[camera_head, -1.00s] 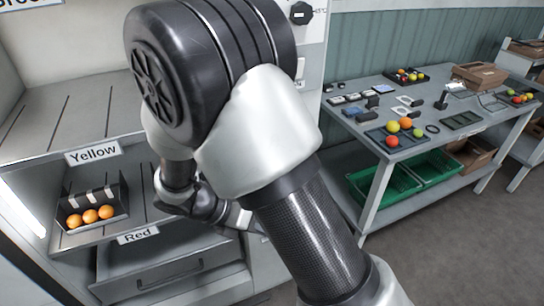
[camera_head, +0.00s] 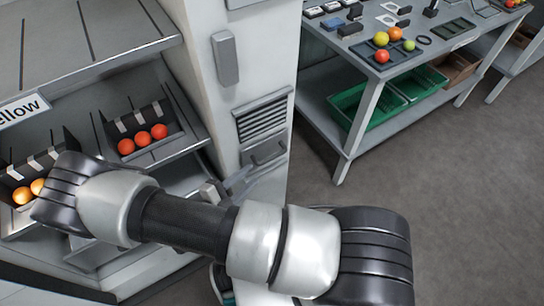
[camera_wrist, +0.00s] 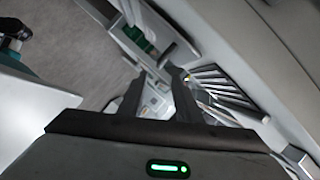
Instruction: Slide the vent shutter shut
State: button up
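The vent (camera_head: 262,118) is a grey frame with dark slats low on the side panel of the cabinet. Its slats are uncovered. Just below it is a grey plate with a bar-like handle (camera_head: 266,153), which looks like the shutter. The vent slats (camera_wrist: 222,88) lie right of the fingers there.
A grey box (camera_head: 226,58) is mounted on the panel above the vent. Shelves on the left hold trays of red tomatoes (camera_head: 143,139) and orange ones (camera_head: 22,196). A workbench (camera_head: 350,150) with green crates (camera_head: 372,103) stands to the right. The floor (camera_head: 440,170) between is clear.

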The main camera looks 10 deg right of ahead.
aim_at(268, 161)
jog(key=b+x, duration=0.1)
jog(key=x, duration=1.1)
jog(key=shift+w+d, duration=0.1)
jog(key=shift+d, duration=0.1)
grip_shut()
